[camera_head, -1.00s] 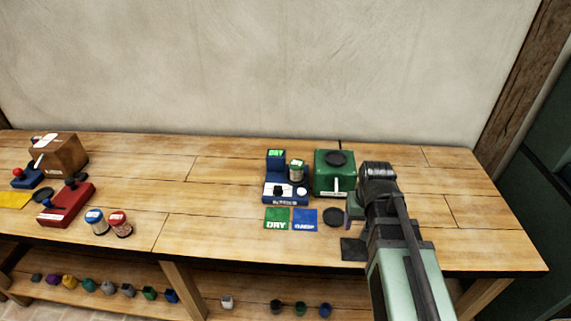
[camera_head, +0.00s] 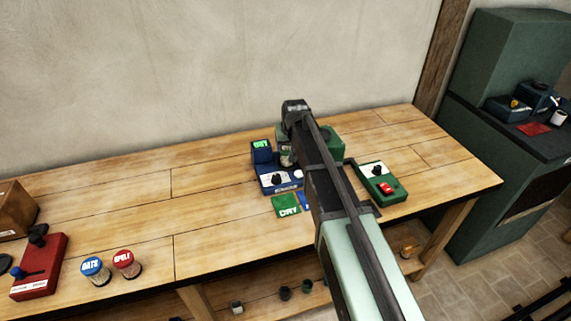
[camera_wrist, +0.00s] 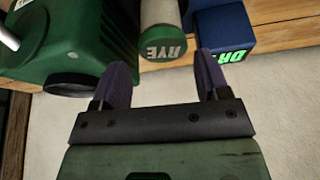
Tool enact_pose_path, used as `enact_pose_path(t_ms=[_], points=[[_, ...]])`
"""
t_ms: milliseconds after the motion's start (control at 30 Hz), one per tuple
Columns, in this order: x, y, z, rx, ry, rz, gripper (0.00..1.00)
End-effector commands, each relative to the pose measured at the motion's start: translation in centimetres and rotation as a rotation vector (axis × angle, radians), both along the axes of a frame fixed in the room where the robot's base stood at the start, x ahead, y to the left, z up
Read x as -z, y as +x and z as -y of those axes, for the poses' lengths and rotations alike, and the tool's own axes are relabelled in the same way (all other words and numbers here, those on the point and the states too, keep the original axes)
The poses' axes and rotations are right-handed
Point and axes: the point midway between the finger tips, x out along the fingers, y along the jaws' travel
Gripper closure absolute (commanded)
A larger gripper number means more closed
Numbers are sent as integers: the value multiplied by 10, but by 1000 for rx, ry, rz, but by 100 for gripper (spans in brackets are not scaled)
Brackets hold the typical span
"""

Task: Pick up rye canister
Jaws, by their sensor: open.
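The rye canister (camera_wrist: 162,22) shows in the wrist view, with a pale body and a green lid lettered RYE. It stands on the blue meter (camera_head: 280,180), where the head view shows only a small part of it (camera_head: 287,159) because my arm covers the rest. My gripper (camera_wrist: 161,60) is open and empty. Its two purple fingers point toward the canister, one on either side of the lid's near end.
A green machine (camera_wrist: 58,40) stands close beside the canister, and the meter's lit display block (camera_wrist: 224,32) is on its other side. A green box with a red switch (camera_head: 382,184) sits to the right. Oats (camera_head: 95,270) and spelt (camera_head: 126,264) canisters stand at the left.

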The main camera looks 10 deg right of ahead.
Motion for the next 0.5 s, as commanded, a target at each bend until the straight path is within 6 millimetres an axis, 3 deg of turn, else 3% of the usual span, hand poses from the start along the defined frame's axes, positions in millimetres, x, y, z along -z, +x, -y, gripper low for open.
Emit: enact_pose_path(t_ms=[33,233,500], points=[[16,4,0,0,0,0,31],[19,7,-1,0,0,-1,31],[64,25,-3,0,0,-1,31]])
